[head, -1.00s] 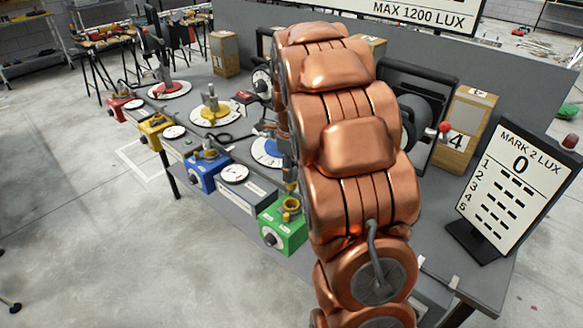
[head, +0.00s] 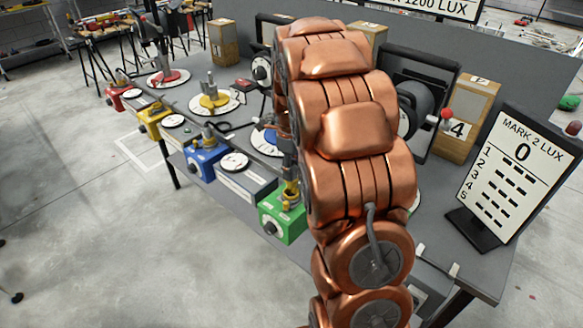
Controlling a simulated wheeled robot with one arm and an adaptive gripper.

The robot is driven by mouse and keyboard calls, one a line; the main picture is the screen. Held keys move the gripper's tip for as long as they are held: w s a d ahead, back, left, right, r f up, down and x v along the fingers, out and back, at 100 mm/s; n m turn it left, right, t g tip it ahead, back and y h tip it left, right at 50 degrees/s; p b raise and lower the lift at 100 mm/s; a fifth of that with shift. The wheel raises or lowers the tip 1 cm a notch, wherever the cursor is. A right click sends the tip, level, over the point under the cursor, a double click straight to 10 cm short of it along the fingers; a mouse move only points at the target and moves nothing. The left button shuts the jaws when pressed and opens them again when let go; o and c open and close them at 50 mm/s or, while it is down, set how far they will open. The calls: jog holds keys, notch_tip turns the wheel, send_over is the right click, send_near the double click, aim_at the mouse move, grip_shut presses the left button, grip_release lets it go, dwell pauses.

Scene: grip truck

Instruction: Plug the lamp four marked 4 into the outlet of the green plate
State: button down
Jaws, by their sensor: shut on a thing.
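The green box (head: 284,222) sits at the front edge of the bench, with a dark knob on its front and a yellow fitting (head: 291,198) on top. My gripper (head: 290,180) points down directly over that fitting, close to or touching it. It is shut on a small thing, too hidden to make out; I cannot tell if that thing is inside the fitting. A wooden box marked 4 (head: 466,112) stands at the right, beside a black-framed round lamp (head: 424,95). My arm hides the middle of the bench and any cable there.
Blue (head: 204,163), yellow (head: 150,122) and red (head: 115,97) boxes line the front edge to the left. Several round white discs with stands lie behind them. The MARK 2 LUX sign (head: 519,172) stands at the right. Bare floor lies in front of the bench.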

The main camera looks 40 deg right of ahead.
jog(key=shift+f+b, duration=1.05)
jog(key=shift+f, duration=1.4)
dwell(2.0)
jog(key=shift+c, duration=2)
grip_release()
jog(key=shift+r, duration=0.2)
jog(key=shift+r+p, duration=0.7)
jog(key=shift+r, duration=1.65)
